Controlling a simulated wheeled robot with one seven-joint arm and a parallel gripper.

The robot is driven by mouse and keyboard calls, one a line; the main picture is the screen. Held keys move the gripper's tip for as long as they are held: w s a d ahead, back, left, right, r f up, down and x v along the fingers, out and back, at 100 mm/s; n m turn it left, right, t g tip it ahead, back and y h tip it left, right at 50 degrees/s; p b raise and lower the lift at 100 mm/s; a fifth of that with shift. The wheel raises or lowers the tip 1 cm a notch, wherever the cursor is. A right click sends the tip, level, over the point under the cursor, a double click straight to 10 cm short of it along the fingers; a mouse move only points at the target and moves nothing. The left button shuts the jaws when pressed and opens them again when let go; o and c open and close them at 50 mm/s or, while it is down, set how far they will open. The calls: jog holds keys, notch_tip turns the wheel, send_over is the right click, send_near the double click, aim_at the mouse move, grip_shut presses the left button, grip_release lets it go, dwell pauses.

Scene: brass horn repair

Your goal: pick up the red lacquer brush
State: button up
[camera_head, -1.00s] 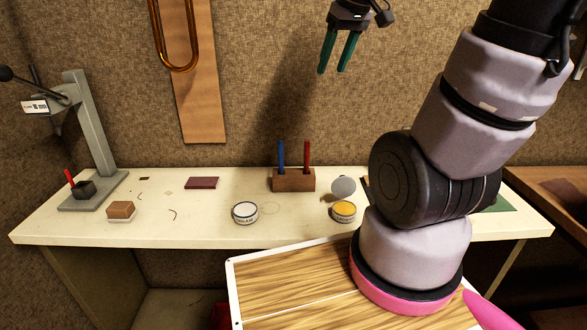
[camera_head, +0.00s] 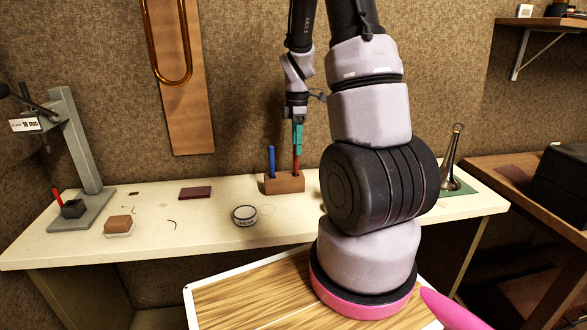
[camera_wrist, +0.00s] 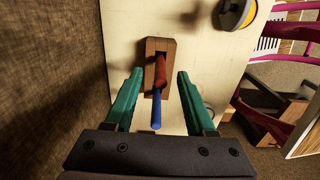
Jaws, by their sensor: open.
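The red lacquer brush (camera_head: 296,164) stands upright in a wooden block holder (camera_head: 285,184) on the bench, beside a blue brush (camera_head: 271,160). My gripper (camera_head: 297,151) is over the red brush, fingers pointing down, and overlaps its upper part in the head view. In the wrist view, my gripper (camera_wrist: 159,75) is open, with one green finger on each side. The red brush (camera_wrist: 160,70) shows between the fingertips, with a gap on both sides. The blue brush (camera_wrist: 157,110) appears below it there, also between the fingers. I cannot tell whether any finger touches a brush.
A round tin (camera_head: 244,215) stands front left of the holder. A dark red block (camera_head: 195,193), a brown block (camera_head: 118,225) and a grey stand (camera_head: 88,165) are further left. A brass horn bell (camera_head: 452,165) stands at the right. My arm hides part of the bench.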

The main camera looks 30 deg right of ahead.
aim_at(296, 163)
jog(key=f, duration=0.7)
jog(key=shift+a, duration=0.2)
grip_shut()
